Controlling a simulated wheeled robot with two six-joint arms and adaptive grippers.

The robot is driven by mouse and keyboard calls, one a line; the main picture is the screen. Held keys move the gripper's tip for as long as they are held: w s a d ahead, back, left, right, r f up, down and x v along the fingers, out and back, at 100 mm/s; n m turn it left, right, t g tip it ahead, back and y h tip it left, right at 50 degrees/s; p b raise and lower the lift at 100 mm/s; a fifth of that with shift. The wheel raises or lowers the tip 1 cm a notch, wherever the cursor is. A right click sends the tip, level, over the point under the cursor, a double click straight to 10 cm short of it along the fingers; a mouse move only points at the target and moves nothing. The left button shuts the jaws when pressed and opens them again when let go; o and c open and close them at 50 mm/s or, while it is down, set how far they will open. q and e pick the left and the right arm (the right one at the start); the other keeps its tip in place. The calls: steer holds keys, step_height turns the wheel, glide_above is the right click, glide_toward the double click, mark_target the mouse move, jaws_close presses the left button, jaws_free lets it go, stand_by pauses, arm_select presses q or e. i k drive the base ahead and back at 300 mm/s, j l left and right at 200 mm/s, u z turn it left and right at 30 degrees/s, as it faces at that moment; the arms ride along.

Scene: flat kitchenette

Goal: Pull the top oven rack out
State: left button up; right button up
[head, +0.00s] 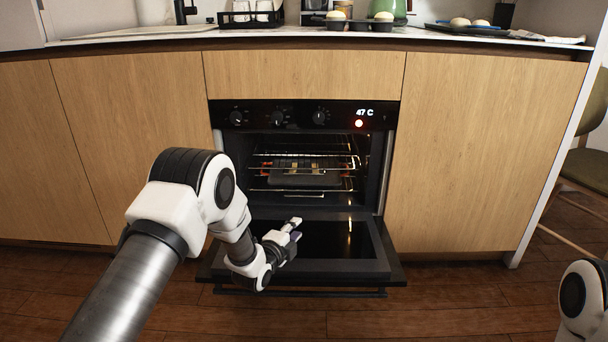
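The oven (231,150) is open, with its door (340,262) folded down flat in front. Inside, the top oven rack (330,168) is a thin wire grid sitting within the cavity. A lower rack (335,189) lies beneath it, and a dark tray (315,178) shows between the rack wires. My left gripper (297,229) is over the lowered door, in front of and below the racks. Its fingertips are apart, with nothing visible between them, and it does not touch the top rack. My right gripper is out of view.
The oven panel has knobs (278,117) and a lit 47 C display (364,113). Wooden cabinets flank the oven. The counter above holds a muffin tin (360,25), a green kettle (388,10) and a dish rack (245,18). A chair (588,165) stands at the right.

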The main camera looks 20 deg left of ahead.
mark_target(284, 168)
steer(key=i+j, duration=0.2)
steer(key=i, duration=0.25)
steer(key=i+j, duration=0.25)
steer(key=i, duration=0.15)
